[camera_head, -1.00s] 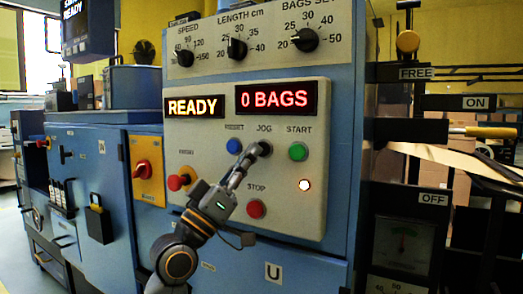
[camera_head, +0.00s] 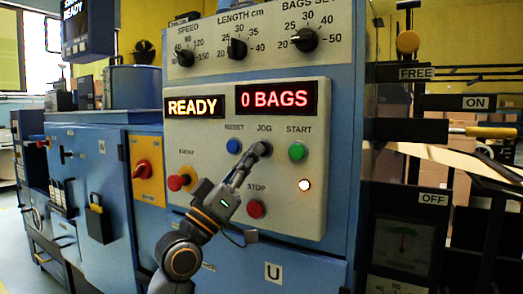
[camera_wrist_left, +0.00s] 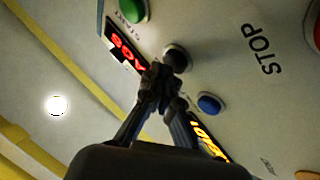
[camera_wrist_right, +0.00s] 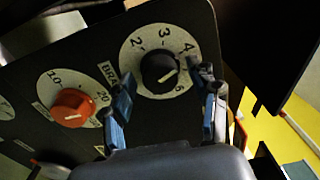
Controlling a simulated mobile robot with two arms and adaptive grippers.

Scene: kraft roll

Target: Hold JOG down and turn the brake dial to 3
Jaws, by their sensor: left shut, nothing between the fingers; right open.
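The black JOG button (camera_head: 265,148) sits between a blue button and the green START button. My left gripper (camera_head: 256,154) is shut and empty, its fingertips at the JOG button. The left wrist view shows the dark button (camera_wrist_left: 177,58) just beyond the fingertips (camera_wrist_left: 160,78); I cannot tell how far it is pressed. In the right wrist view the black brake dial (camera_wrist_right: 160,70) has a white scale with 2, 3 and 4 readable. Its white mark appears to point to the lower right, away from 3. My right gripper (camera_wrist_right: 168,105) is open, its fingers on either side below the dial.
The displays read READY (camera_head: 194,106) and 0 BAGS (camera_head: 276,98). The red STOP button (camera_head: 256,209) is close to my left gripper. A red knob (camera_wrist_right: 72,108) stands left of the brake dial, near a finger of my right gripper. A gauge (camera_head: 402,242) is at lower right.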

